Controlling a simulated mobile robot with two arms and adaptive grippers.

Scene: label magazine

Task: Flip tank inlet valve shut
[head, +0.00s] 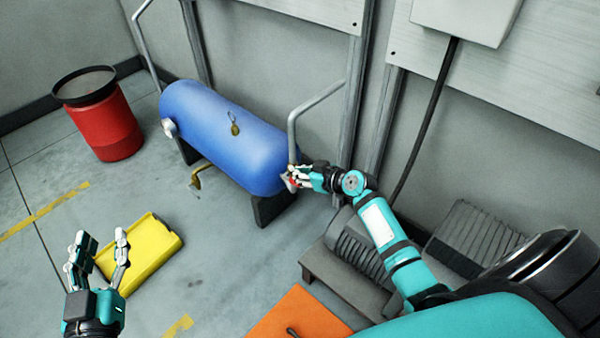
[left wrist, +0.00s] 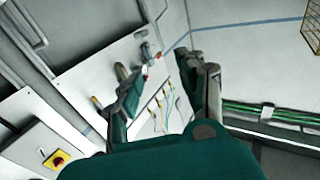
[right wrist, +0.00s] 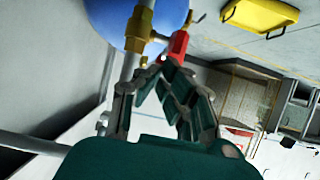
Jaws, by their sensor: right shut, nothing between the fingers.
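The blue tank (head: 225,135) lies on dark supports by the wall. At its right end a grey pipe (head: 292,130) comes down to the valve. In the right wrist view the brass valve body (right wrist: 139,30) sits on the pipe, with a red handle (right wrist: 178,45) on a stem to its right. My right gripper (head: 292,180) is at this valve; its closed fingers (right wrist: 160,72) are empty, with their tips right by the handle's near end. I cannot tell whether they touch. My left gripper (head: 98,242) is open and empty, far from the tank.
A red drum (head: 105,125) stands at the back left. Dark ribbed equipment (head: 355,255) stands below my right arm.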

